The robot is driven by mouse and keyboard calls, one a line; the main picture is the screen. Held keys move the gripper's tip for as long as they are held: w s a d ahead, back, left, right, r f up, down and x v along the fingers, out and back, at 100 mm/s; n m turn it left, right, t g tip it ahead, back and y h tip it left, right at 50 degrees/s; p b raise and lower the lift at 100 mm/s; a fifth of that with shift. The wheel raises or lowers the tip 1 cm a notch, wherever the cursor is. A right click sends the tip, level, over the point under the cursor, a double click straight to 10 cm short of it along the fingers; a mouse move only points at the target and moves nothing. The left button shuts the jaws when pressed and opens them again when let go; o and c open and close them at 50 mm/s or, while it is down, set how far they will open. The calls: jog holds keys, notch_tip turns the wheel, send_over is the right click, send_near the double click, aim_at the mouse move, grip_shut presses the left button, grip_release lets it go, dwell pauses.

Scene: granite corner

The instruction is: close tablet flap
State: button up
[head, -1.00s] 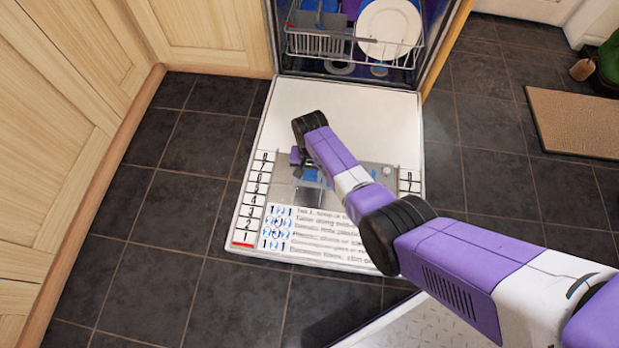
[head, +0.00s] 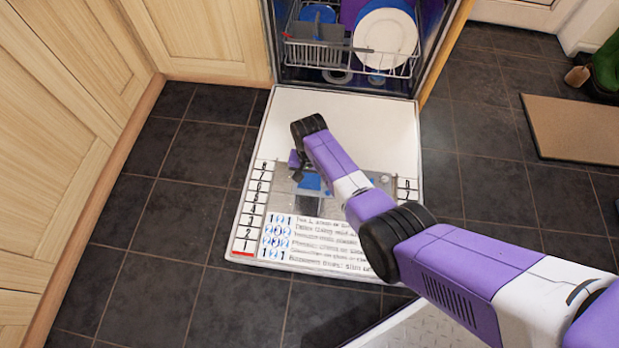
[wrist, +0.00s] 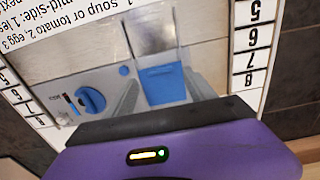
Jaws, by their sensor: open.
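The dispenser panel (head: 345,192) is set in the open, lowered dishwasher door (head: 350,115). It has a blue piece (wrist: 163,85), apparently the tablet flap, beside a greyish, see-through or shiny rectangle (wrist: 150,32); I cannot tell exactly how far the flap stands open. The blue piece also shows in the head view (head: 310,182). A round blue knob (wrist: 91,100) is to its left in the wrist view. My gripper (wrist: 162,77) is open and empty over the panel, its grey fingers on either side of the blue piece. Contact cannot be made out.
The dishwasher rack (head: 345,50) with plates stands at the back. Wooden cupboards (head: 60,110) line the left. Dark tile floor is clear on both sides of the door, with a brown mat (head: 575,128) at the right.

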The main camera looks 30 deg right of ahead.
aim_at(309, 185)
jog(key=shift+r+p, duration=1.35)
jog(key=shift+r, duration=1.45)
jog(key=shift+w, duration=0.1)
